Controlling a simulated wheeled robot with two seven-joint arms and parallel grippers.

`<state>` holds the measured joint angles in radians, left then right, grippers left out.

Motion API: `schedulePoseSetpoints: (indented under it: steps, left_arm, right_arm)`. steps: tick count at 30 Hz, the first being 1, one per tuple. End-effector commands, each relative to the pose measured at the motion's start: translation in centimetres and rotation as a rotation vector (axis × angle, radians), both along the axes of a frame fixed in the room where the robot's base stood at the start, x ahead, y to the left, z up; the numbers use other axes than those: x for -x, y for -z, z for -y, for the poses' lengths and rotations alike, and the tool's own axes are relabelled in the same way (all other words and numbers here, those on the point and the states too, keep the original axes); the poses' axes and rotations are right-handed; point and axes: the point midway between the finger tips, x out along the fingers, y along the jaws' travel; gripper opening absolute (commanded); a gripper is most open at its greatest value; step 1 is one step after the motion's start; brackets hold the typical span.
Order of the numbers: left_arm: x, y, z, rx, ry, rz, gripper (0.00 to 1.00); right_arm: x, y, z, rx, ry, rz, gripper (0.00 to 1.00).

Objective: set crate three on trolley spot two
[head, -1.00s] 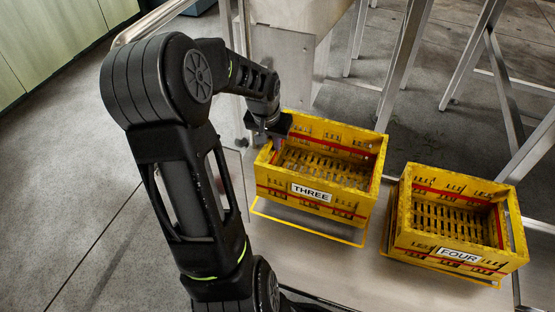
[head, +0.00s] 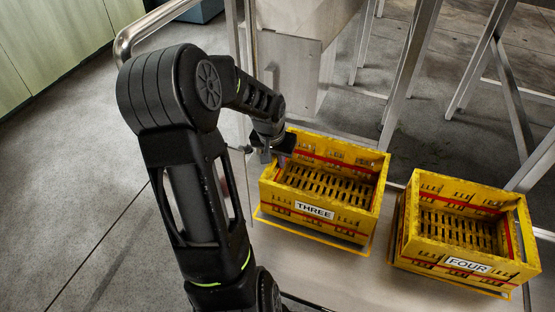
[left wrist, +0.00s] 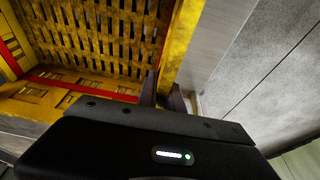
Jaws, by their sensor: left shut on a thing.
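Crate three (head: 340,225) is a yellow slatted crate with red bands and a THREE label. It is level, over a yellow outline (head: 257,215) on the trolley's metal deck (head: 285,260); whether its base touches the deck I cannot tell. My left gripper (head: 280,150) is shut on the crate's left wall. In the left wrist view, the fingers (left wrist: 162,92) straddle that wall, and the slatted floor of crate three (left wrist: 95,35) shows beside them. The crate is empty. My right gripper is not in view.
Crate four (head: 480,280), also yellow and empty, stands close on the right, with a narrow gap between. The trolley's rail (head: 150,30) and a metal housing (head: 290,80) are behind. Metal legs (head: 408,75) stand at the back. The floor at left is clear.

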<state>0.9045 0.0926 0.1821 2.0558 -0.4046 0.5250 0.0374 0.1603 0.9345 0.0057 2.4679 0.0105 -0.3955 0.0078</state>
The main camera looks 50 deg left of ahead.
Motion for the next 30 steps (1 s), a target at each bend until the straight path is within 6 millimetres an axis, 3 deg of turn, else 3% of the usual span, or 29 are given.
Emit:
schedulePoseSetpoints:
  steps: [2,3,10,22,30]
  left_arm:
    - [0.0,0.4,0.0,0.0,0.0,0.001,0.0]
    - [0.0,0.3,0.0,0.0,0.0,0.0,0.14]
    - [0.0,0.2,0.0,0.0,0.0,-0.001,0.33]
    - [0.1,-0.7,0.0,-0.001,0.0,0.0,0.33]
    - [1.1,-5.3,0.5,-0.003,-0.001,0.002,0.33]
  right_arm:
    - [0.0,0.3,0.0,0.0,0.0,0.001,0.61]
    - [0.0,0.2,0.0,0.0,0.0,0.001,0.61]
    - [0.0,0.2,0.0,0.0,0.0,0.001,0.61]
    - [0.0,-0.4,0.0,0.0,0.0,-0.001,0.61]
    - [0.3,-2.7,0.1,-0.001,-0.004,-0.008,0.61]
